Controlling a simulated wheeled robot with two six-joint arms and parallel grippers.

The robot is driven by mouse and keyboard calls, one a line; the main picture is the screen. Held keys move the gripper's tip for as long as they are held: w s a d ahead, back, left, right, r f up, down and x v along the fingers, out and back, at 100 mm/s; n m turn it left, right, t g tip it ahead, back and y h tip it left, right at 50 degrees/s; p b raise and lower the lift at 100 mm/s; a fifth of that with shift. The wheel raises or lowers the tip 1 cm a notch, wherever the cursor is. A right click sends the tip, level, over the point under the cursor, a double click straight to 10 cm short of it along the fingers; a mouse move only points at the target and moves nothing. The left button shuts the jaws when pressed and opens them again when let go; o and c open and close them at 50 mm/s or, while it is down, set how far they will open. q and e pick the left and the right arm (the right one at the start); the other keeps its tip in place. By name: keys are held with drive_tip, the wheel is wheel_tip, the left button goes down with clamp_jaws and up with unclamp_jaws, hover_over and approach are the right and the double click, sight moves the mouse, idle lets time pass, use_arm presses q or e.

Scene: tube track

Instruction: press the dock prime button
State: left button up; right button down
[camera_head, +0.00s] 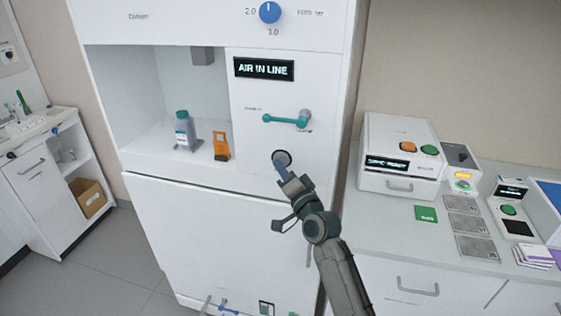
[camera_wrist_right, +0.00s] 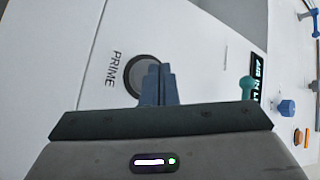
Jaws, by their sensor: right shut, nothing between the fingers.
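The dock prime button (camera_head: 287,154) is a dark round button in a ring on the white machine's front, below the teal lever. In the right wrist view the button (camera_wrist_right: 134,72) sits beside the word PRIME. My right gripper (camera_head: 279,163) is shut and empty, with its fingertips in front of the button and hiding part of it. In the right wrist view the closed blue-grey fingers (camera_wrist_right: 158,82) overlap the button's edge. I cannot tell whether they touch it. My left gripper is not in view.
A teal lever (camera_head: 287,121) sticks out above the button, below a display (camera_head: 264,69) reading AIR IN LINE. A grey bottle (camera_head: 185,130) and an orange item (camera_head: 221,146) stand in the open bay. A counter (camera_head: 408,213) with devices is to the right.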

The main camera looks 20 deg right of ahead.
drive_tip(key=shift+w+d, duration=0.3)
drive_tip(key=shift+w, duration=0.15)
idle(0.4)
idle(0.3)
drive_tip(key=shift+s+a, duration=0.55)
drive_tip(key=shift+s, duration=0.25)
drive_tip(key=shift+s+f, duration=0.1)
drive_tip(key=shift+s+a+p, duration=0.2)
drive_tip(key=shift+s+a, duration=0.5)
drive_tip(key=shift+s, duration=0.3)
drive_tip(key=shift+s+a+p, duration=0.15)
drive_tip(key=shift+s+a, duration=0.55)
drive_tip(key=shift+s, duration=0.25)
idle(1.1)
